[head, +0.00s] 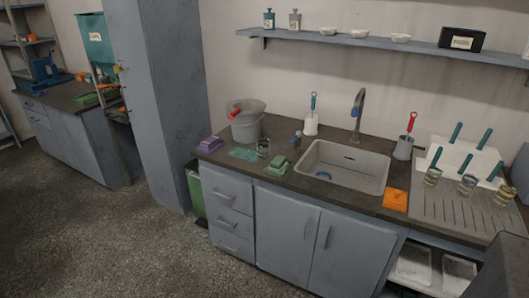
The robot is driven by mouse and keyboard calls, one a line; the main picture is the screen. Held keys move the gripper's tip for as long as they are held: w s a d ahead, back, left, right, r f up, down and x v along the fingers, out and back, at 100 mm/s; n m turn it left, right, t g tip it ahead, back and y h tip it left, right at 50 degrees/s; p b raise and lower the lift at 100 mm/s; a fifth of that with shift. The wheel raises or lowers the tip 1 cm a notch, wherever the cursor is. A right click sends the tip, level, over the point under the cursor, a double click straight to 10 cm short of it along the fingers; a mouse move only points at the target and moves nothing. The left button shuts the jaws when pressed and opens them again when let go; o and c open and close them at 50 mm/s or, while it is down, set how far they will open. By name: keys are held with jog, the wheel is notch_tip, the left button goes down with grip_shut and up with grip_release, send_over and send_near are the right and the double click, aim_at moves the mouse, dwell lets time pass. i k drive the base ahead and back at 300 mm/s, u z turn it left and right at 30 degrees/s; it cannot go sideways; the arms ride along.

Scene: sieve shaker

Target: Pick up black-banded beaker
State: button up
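Several small glass beakers stand on the counter. One clear beaker (263,147) is at the left, between the bucket and the green cloth. My gripper is not in view.
The sink (345,168) with its tap (357,110) lies mid-counter. A grey bucket (246,122), purple cloth (209,144), green cloth (278,166) and orange cloth (395,200) are on the counter. Floor (110,235) at left is clear.

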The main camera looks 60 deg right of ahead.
aim_at(263, 149)
jog(key=i, duration=0.85)
jog(key=u, duration=0.05)
